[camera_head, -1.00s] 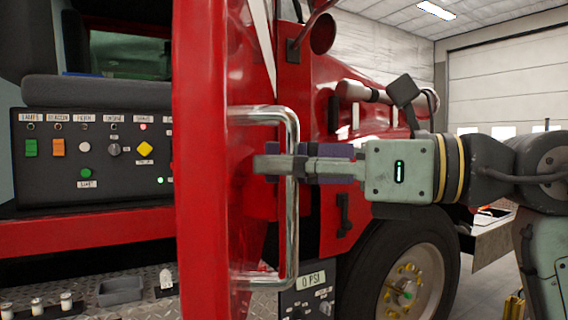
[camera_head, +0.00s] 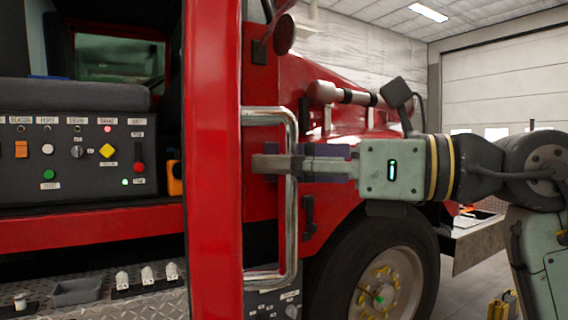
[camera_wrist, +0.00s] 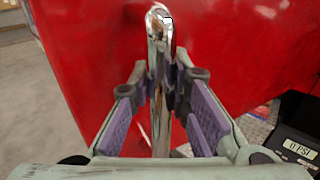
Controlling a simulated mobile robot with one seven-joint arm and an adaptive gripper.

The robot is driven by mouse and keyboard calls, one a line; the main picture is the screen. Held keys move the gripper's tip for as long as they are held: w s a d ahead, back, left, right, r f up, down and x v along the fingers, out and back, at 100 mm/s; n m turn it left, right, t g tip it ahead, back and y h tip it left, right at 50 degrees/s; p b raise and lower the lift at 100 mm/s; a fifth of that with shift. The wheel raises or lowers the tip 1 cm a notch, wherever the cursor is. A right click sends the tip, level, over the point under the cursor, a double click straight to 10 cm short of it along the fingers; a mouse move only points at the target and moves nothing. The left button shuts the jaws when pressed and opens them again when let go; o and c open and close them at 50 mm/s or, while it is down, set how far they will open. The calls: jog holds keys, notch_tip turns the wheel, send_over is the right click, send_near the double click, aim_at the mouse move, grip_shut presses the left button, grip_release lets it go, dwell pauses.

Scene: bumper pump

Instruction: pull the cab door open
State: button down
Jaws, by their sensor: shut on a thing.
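The red cab door (camera_head: 213,170) stands ajar, seen nearly edge-on in the head view. Its chrome bar handle (camera_head: 291,240) is upright on the door's right-hand face. My gripper (camera_head: 270,164) reaches in from the right and is shut on the handle at about its upper middle. In the wrist view the handle (camera_wrist: 160,85) runs between my purple-padded fingers (camera_wrist: 160,112), with the red door panel (camera_wrist: 95,60) behind it. The exact contact of the pads on the bar is partly hidden.
The cab's control panel (camera_head: 75,155), with labelled switches, shows left of the door. A diamond-plate step (camera_head: 100,295) with small fittings lies below. The truck's front wheel (camera_head: 380,285) and red hood (camera_head: 345,100) are behind my gripper. Open floor shows at right.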

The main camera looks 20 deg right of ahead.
jog(key=shift+s+f, duration=0.1)
jog(key=shift+s, duration=0.05)
dwell(0.3)
jog(key=c, duration=1.5)
grip_release()
jog(key=shift+d, duration=0.1)
jog(key=v, duration=1.2)
jog(key=shift+s, duration=0.1)
jog(key=shift+d, duration=0.1)
